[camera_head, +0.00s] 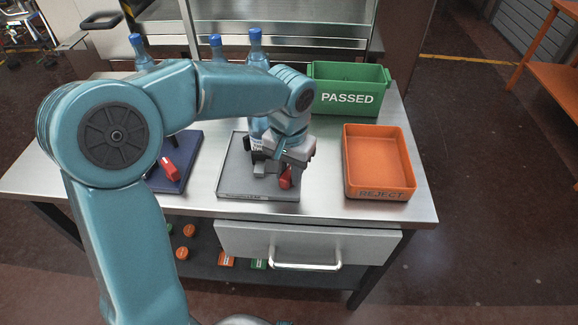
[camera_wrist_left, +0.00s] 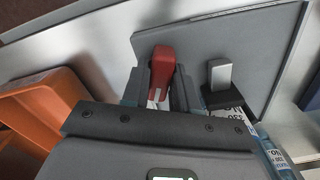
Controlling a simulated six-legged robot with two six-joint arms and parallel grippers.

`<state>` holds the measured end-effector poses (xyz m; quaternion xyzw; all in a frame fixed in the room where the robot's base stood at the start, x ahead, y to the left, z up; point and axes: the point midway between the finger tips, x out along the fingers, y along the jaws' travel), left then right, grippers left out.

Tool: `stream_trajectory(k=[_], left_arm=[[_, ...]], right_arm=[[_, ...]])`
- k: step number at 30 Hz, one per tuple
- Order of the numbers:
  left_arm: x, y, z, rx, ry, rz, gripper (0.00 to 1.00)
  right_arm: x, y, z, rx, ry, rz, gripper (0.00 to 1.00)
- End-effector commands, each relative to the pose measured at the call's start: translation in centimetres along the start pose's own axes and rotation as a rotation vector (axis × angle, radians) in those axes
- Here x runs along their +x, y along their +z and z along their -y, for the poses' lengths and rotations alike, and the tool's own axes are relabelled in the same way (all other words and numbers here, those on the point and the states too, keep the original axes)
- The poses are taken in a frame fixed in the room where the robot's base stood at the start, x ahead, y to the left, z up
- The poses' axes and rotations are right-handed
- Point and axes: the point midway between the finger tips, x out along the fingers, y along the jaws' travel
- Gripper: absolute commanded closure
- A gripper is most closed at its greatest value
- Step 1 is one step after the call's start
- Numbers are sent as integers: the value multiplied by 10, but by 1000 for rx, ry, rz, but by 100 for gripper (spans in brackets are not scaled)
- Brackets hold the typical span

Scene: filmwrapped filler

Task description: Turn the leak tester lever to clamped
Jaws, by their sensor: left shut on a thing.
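My left gripper (camera_head: 278,170) reaches down over a grey flat station (camera_head: 233,178) on the table. It is shut on a red lever (camera_head: 286,179) near the station's right front. In the left wrist view, the red lever (camera_wrist_left: 162,72) stands between the two fingers of my left gripper (camera_wrist_left: 160,88), over the grey plate (camera_wrist_left: 262,50). A clear bottle (camera_head: 257,128) stands on the station behind the gripper, partly hidden by my arm. A dark clamp with a grey block (camera_wrist_left: 220,75) is beside the lever in the wrist view. Any label marking clamped is not readable.
A blue station (camera_head: 185,160) with another red handle (camera_head: 170,168) is to the left, partly behind my arm. Blue-capped bottles (camera_head: 216,45) stand at the back. A green PASSED bin (camera_head: 347,98) and an orange REJECT tray (camera_head: 380,193) are right. A drawer (camera_head: 308,242) is below.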

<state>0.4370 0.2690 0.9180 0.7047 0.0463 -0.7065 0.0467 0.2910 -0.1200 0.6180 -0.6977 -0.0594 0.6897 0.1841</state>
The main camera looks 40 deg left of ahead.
Motion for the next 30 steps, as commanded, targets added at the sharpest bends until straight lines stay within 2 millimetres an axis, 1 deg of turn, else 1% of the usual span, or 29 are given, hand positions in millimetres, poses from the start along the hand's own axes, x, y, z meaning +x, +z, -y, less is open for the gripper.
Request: stream_trajectory(k=[1,6,12,21,30], left_arm=[[-4,-2,0,39,0,-8,100],[-4,-2,1,170,-1,-9,100],[-4,-2,1,285,-2,-10,100],[-4,-2,1,370,-2,-12,100],[-4,-3,1,383,-3,-12,100]], right_arm=[[-4,0,1,0,0,0,3],[-8,0,3,0,0,0,3],[-11,0,4,0,0,0,3],[-14,0,5,0,0,0,3],[-14,0,5,0,0,0,3]])
